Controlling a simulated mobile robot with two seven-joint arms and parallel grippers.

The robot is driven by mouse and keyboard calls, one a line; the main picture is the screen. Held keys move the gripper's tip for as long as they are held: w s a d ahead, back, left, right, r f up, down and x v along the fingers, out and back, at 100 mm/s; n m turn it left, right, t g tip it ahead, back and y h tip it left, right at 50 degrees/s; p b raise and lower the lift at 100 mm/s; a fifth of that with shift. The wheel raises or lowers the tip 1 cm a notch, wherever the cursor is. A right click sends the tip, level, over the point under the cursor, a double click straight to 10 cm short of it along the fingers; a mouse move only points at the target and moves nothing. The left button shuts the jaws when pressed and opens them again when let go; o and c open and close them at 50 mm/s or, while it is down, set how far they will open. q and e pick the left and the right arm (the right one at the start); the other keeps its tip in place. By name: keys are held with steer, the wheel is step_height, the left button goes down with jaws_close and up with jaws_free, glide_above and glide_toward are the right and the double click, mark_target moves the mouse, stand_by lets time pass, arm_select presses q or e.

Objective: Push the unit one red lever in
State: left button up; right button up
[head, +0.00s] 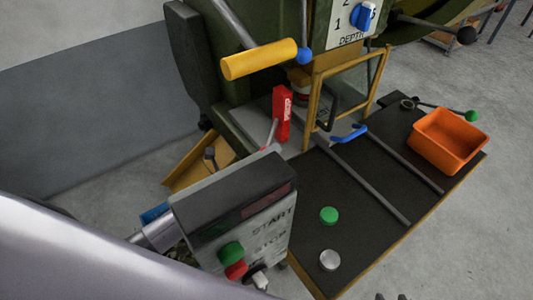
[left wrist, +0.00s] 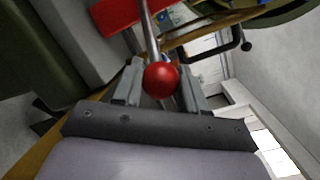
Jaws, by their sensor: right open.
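The red lever has a red block (head: 282,113) with lettering on the machine front and a thin rod that runs down-left behind the control box. In the left wrist view its red ball knob (left wrist: 160,80) sits between the fingers of my left gripper (left wrist: 160,88), with the rod running up behind it. The fingers stand close against both sides of the ball. In the head view my left gripper is hidden behind the control box. My right gripper (head: 391,297) shows only its fingertips at the bottom edge, apart and empty.
The control box (head: 205,205) with START and STOP buttons stands close in front of the lever. A yellow handle (head: 252,61) hangs above it. To the right are a yellow guard frame (head: 318,97), a blue handle (head: 349,133) and an orange bin (head: 447,141) on the dark table.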

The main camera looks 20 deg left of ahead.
arm_select(q)
steer(key=b+x, duration=0.1)
steer(key=x, duration=0.1)
steer(key=b+x, duration=0.2)
steer(key=shift+w+d+f, duration=0.1)
steer(key=shift+w+d, duration=0.05)
steer(key=shift+d, duration=0.45)
jaws_close()
steer(key=shift+w+d, duration=0.1)
steer(key=shift+w, duration=0.05)
steer(key=shift+r, duration=0.25)
steer(key=o, duration=0.8)
jaws_free()
steer(key=o, duration=0.4)
steer(key=shift+w+d+f, duration=0.1)
steer(key=shift+d, duration=0.05)
steer(key=shift+c, duration=0.2)
steer(key=shift+v, duration=3.6)
